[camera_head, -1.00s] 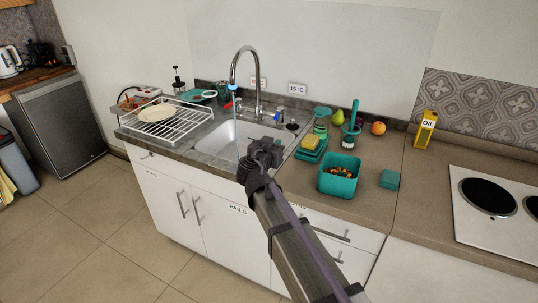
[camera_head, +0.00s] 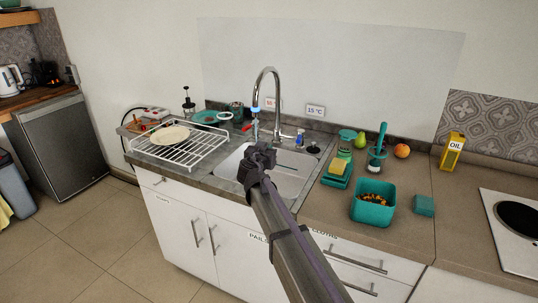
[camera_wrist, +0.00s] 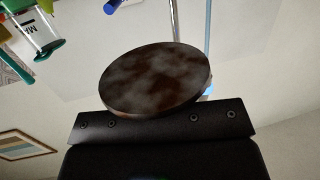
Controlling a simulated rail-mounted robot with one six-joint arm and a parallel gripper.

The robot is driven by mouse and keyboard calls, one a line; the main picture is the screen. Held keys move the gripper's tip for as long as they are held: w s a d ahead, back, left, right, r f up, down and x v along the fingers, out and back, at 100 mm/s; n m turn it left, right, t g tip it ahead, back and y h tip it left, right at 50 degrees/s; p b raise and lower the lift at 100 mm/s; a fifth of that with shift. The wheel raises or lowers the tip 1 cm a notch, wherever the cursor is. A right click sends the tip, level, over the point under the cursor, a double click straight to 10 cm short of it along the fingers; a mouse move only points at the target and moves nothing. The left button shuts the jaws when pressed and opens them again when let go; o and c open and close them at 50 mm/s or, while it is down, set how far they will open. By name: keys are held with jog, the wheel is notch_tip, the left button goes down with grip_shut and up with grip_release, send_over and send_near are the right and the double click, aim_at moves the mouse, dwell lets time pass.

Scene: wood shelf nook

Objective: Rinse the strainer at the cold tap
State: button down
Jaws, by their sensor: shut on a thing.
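My gripper (camera_head: 260,160) is over the sink (camera_head: 285,178), near the tap (camera_head: 268,85). It is shut on a round, dark disc with rusty brown mottling, which looks like the strainer (camera_wrist: 155,78), in the wrist view. The strainer cannot be made out in the head view, where my gripper covers that spot. The tap's outlet glows blue, and a thin stream of water (camera_head: 255,128) drops from it towards the gripper. In the wrist view a pale stream (camera_wrist: 208,35) shows past the strainer's right edge; I cannot tell whether it touches the strainer.
A dish rack (camera_head: 185,150) with a plate stands left of the sink. Right of it are a sponge (camera_head: 338,166), a teal bin (camera_head: 373,205) with scraps, a brush in a holder (camera_head: 377,155) and fruit.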

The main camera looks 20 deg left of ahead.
jog(key=w+a+f+b, duration=0.2)
jog(key=w+a, duration=0.5)
jog(key=shift+w, duration=0.4)
dwell(0.3)
jog(key=shift+w+d, duration=0.4)
jog(key=shift+d, duration=0.05)
jog(key=shift+s+a, duration=0.1)
jog(key=shift+s+a, duration=0.3)
jog(key=shift+a, duration=0.05)
dwell(0.4)
